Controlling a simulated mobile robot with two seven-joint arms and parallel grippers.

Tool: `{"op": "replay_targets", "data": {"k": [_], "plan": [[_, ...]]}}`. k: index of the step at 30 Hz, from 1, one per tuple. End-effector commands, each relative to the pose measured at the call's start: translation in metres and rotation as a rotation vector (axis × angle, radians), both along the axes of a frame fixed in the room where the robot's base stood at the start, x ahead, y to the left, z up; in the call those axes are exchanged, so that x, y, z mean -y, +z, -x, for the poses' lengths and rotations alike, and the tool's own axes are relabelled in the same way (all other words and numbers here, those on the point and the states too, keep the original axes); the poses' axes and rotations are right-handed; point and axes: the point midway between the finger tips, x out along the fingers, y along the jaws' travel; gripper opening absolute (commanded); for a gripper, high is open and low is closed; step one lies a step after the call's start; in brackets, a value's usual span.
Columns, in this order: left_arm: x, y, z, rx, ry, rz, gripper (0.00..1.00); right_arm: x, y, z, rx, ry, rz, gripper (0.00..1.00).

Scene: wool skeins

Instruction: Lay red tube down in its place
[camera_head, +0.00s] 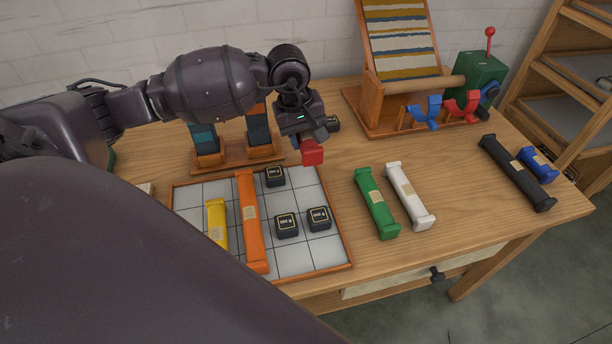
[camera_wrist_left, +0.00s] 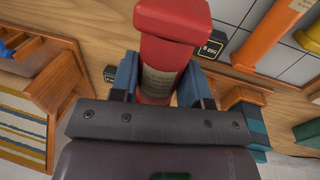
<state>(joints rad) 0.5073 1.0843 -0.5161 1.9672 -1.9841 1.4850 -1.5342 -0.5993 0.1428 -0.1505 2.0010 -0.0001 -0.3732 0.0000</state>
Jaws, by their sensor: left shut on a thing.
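The red tube (camera_head: 312,154) is in my left gripper (camera_head: 305,140), which is shut on it above the back right edge of the tray. In the left wrist view the red tube (camera_wrist_left: 165,55) sits between the two blue fingers, with a pale label on its side. The tray (camera_head: 342,251) has a grid of light squares and an orange rim. A yellow tube (camera_head: 217,222) and a longer orange tube (camera_head: 252,220) lie in it, with several small black blocks (camera_head: 287,225). My right gripper does not show.
A green tube (camera_head: 376,203) and a white tube (camera_head: 410,196) lie right of the tray. A black tube (camera_head: 516,172) and a blue tube (camera_head: 538,164) lie at the far right. A loom-like stand (camera_head: 385,128) with blue and red forks stands behind. A wooden rack (camera_head: 235,158) stands behind the tray.

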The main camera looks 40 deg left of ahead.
Motion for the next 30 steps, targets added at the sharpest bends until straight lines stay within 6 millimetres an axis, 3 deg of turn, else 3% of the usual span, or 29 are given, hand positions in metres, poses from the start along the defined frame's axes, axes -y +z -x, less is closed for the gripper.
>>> {"op": "replay_targets", "data": {"k": [3,10,20,27,30], "plan": [[0.001,-0.028,0.001,-0.004,0.0,0.003,0.17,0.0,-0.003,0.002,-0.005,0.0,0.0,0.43],[0.001,-0.072,0.001,-0.002,-0.001,0.002,0.17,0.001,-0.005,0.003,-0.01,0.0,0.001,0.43],[0.001,-0.094,0.0,-0.001,-0.001,0.001,0.17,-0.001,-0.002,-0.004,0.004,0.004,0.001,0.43],[0.0,-0.126,0.0,-0.001,-0.001,0.001,0.17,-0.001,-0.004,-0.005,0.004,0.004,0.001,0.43],[0.001,-0.131,0.0,0.0,-0.002,0.001,0.17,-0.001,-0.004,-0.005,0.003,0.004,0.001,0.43]]}}
